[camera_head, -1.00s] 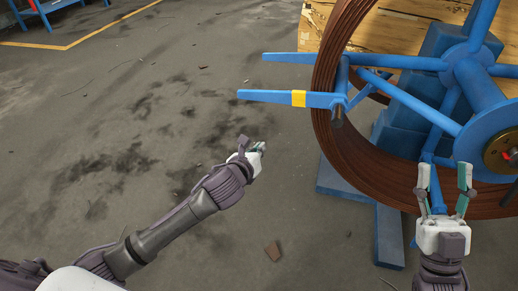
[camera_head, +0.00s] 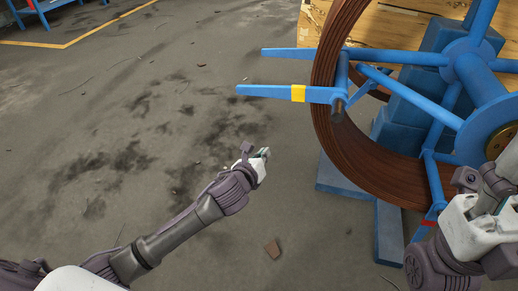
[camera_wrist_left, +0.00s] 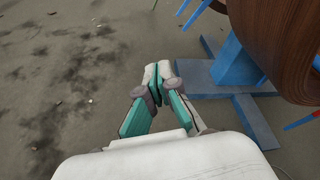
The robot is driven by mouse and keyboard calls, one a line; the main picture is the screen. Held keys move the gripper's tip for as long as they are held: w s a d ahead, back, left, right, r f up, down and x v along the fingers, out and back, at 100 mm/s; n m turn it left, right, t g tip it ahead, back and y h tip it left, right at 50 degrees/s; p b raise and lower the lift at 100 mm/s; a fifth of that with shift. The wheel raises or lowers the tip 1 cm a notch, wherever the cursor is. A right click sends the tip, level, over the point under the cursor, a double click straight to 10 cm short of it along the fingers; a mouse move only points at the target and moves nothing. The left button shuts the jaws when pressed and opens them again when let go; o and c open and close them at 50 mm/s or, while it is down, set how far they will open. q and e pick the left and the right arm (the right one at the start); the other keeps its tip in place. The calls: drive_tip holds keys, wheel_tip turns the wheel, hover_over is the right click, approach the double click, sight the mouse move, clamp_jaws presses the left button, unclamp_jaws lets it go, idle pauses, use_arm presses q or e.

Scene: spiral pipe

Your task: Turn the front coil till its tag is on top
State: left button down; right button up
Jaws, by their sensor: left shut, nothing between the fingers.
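The front coil (camera_head: 326,95) is a brown ring of pipe on a blue spoked reel (camera_head: 420,115). A blue arm with a yellow band (camera_head: 298,93), which looks like the tag, points left from it. The coil's lower edge also shows at the top right of the left wrist view (camera_wrist_left: 278,45). My left gripper (camera_head: 264,153) is shut and empty, below and left of the coil, touching nothing. It also shows shut in the left wrist view (camera_wrist_left: 160,80). My right gripper (camera_head: 497,185) is at the right edge, in front of the reel's lower part; its fingertips are unclear.
A blue stand (camera_head: 390,235) with feet on the floor carries the reel. A red band (camera_head: 428,222) marks a lower blue arm. A wooden crate (camera_head: 402,45) stands behind. Stained floor (camera_head: 130,130) lies open to the left.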

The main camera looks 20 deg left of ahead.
use_arm(q)
drive_tip(key=shift+d+f, duration=0.45)
drive_tip(key=shift+f, duration=0.4)
drive_tip(key=shift+s, duration=0.15)
drive_tip(key=v, duration=1.1)
drive_tip(key=shift+s+a, duration=0.2)
drive_tip(key=shift+s, duration=0.2)
drive_tip(key=shift+d+r, duration=0.1)
drive_tip(key=shift+r, duration=0.05)
